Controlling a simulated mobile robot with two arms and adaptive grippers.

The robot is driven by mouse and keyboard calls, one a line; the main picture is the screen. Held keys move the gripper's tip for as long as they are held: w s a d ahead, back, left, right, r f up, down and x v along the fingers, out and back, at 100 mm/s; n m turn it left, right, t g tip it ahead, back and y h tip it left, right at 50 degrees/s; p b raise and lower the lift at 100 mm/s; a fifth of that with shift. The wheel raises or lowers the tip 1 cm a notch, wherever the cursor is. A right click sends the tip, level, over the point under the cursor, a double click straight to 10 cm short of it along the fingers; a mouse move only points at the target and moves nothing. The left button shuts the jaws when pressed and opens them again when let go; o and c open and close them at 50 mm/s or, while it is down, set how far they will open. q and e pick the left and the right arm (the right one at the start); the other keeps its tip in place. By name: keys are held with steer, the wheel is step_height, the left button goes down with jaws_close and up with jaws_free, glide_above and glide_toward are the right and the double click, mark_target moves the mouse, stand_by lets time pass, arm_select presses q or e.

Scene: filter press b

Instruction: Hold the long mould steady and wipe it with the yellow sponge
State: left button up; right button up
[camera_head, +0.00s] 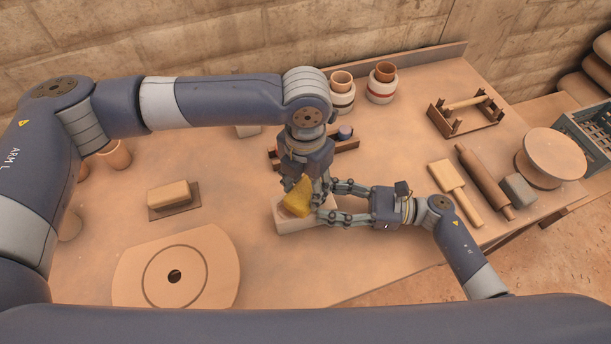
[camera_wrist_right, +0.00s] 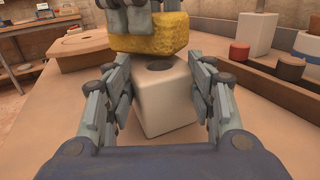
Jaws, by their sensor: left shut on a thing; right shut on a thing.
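The long mould (camera_head: 289,225) is a pale block lying on the table near the middle of the head view. In the right wrist view the mould (camera_wrist_right: 166,112) shows a round hole in its top. My right gripper (camera_head: 323,204) comes from the right and is shut on the mould, a finger at each side. My left gripper (camera_head: 305,184) points down from above and is shut on the yellow sponge (camera_head: 297,198). In the right wrist view the sponge (camera_wrist_right: 150,37) is over the mould's far part; I cannot tell whether they touch. The fingers and sponge hide part of the mould.
A round bat (camera_head: 205,262) and a wooden float (camera_head: 168,195) lie to the left. A wooden rack (camera_head: 345,146) stands just behind the mould. Jars (camera_head: 382,84) are at the back. A paddle (camera_head: 455,190) and rolling pin (camera_head: 484,180) lie right, beyond my right arm.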

arm_select(q)
steer(key=shift+a+f, duration=0.25)
steer(key=shift+f, duration=0.2)
steer(key=shift+s+a+f, duration=0.2)
steer(key=shift+a, duration=0.55)
steer(key=shift+c, duration=0.3)
steer(key=shift+s+a, duration=0.25)
steer(key=shift+a, duration=0.6)
steer(key=shift+s+a, duration=0.2)
steer(key=shift+a, duration=0.65)
steer(key=shift+s+a, duration=0.25)
steer(key=shift+a, duration=0.6)
steer(key=d, duration=0.2)
steer(key=w+d, duration=0.1)
steer(key=d, duration=0.4)
steer(key=shift+w, duration=0.35)
step_height(320, 180, up, 2)
steer(key=shift+w+d+r, duration=0.1)
steer(key=shift+d+r, duration=0.05)
steer(key=shift+r, duration=3)
